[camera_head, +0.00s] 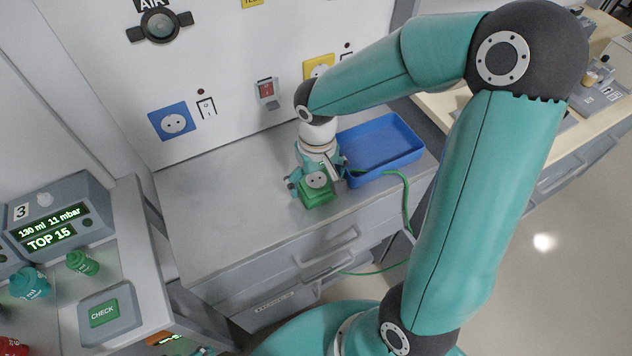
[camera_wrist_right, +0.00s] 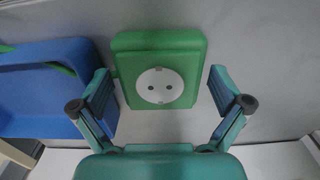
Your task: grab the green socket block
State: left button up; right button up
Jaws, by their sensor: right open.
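The green socket block (camera_head: 317,192) with a round white socket face sits on the grey counter (camera_head: 222,215), left of the blue tray. A green cable runs from it past the tray and down the counter's front. My right gripper (camera_head: 317,180) is over the block. In the right wrist view the block (camera_wrist_right: 158,70) lies between the two fingers of my right gripper (camera_wrist_right: 160,92), which is open. A gap shows between each finger and the block. My left gripper is not in view.
A blue tray (camera_head: 413,158) stands close on the right. The wall behind carries a blue socket (camera_head: 172,122), a yellow socket (camera_head: 318,66) and a red switch (camera_head: 267,90). The counter's left part is clear.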

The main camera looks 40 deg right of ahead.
jog(key=c, duration=1.3)
jog(key=shift+r, duration=0.1)
